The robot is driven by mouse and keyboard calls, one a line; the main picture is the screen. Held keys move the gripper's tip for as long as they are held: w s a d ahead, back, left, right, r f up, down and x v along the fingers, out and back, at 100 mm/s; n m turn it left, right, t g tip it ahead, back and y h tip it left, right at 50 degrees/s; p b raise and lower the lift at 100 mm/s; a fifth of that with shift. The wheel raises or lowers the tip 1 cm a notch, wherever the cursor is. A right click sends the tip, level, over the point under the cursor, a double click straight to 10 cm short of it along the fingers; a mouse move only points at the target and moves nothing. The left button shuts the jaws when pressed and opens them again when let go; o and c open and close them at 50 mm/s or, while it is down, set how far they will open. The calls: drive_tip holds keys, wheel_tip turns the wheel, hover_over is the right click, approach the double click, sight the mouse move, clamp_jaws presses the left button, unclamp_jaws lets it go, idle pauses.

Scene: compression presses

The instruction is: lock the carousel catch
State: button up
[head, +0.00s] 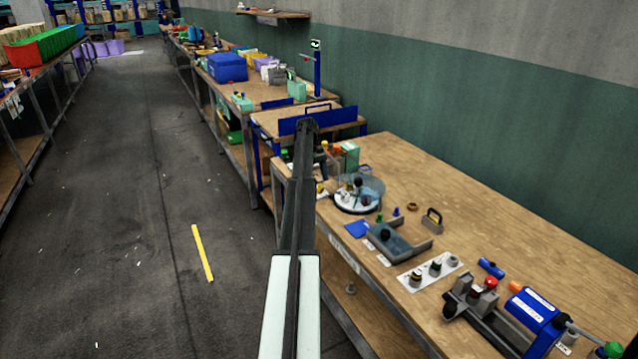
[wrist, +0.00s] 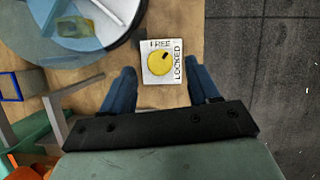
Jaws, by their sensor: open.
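The carousel catch is a yellow round knob (wrist: 159,64) on a white plate marked FREE above it and LOCKED to its right. A small dark mark on the knob sits toward its upper right, between the two words. In the head view the knob (head: 320,187) is small, left of the carousel. The carousel (head: 343,205) is a round white base with a clear bluish cover; part of it (wrist: 110,48) shows at upper left in the wrist view. My gripper (wrist: 162,70) is open, its two blue fingers on either side of the plate, apart from the knob, holding nothing.
A grey tray (head: 418,250), a white plate with several knobs (head: 432,270) and a blue device (head: 532,308) lie along the wooden bench (head: 560,235). In the wrist view, a blue-framed item (wrist: 10,86) and green and orange things lie left. Dark floor is free beyond the bench edge.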

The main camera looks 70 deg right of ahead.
drive_tip(key=v, duration=0.9)
drive_tip(key=shift+r, duration=0.2)
drive_tip(key=shift+w, duration=0.1)
wheel_tip(320, 180, up, 2)
drive_tip(key=t+h, duration=0.3)
hover_over(320, 186)
wheel_tip(320, 186, down, 13)
idle(0.5)
drive_tip(key=c, duration=1)
